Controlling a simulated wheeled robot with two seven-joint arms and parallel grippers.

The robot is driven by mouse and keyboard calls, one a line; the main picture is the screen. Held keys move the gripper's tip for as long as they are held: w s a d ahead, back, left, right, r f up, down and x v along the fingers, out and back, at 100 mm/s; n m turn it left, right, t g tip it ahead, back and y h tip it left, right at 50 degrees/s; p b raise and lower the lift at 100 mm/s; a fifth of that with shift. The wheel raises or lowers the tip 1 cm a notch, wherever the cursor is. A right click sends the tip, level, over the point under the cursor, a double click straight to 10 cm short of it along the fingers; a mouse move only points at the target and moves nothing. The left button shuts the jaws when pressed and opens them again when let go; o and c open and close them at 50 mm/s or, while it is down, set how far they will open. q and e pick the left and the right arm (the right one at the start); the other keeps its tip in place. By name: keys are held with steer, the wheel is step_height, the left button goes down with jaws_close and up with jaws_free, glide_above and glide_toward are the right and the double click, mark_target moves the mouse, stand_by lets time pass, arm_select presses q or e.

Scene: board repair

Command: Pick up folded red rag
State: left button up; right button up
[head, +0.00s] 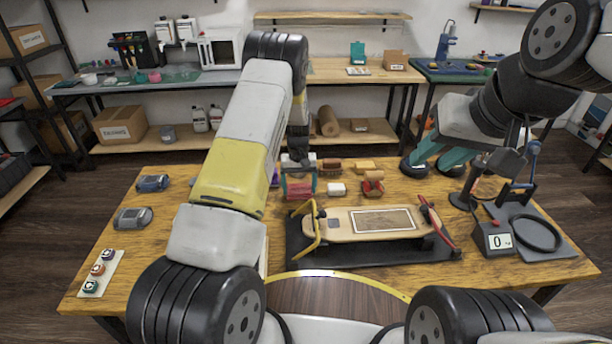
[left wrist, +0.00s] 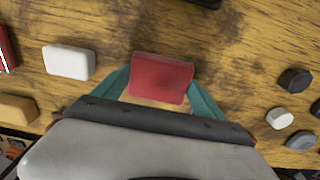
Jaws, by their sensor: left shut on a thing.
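The folded red rag (head: 300,189) is at the back middle of the wooden table, below my left gripper (head: 299,178). In the left wrist view the rag (left wrist: 161,78) is a red block between the two teal fingers (left wrist: 160,92), which press on its two sides. My left gripper is shut on it. I cannot tell whether the rag touches the table or is slightly above it. My right gripper (head: 437,158) is over the back right of the table, its teal fingers apart with nothing visible between them.
A white block (head: 336,188) lies just right of the rag, and it also shows in the left wrist view (left wrist: 68,62). A skateboard deck (head: 345,224) is clamped on a dark mat in front. A scale (head: 493,239) stands at the right. Grey devices (head: 133,217) lie at the left.

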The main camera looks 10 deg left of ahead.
mark_target(299, 189)
arm_select(q)
steer(key=shift+r, duration=0.15)
step_height(299, 189, up, 10)
stand_by(0.3)
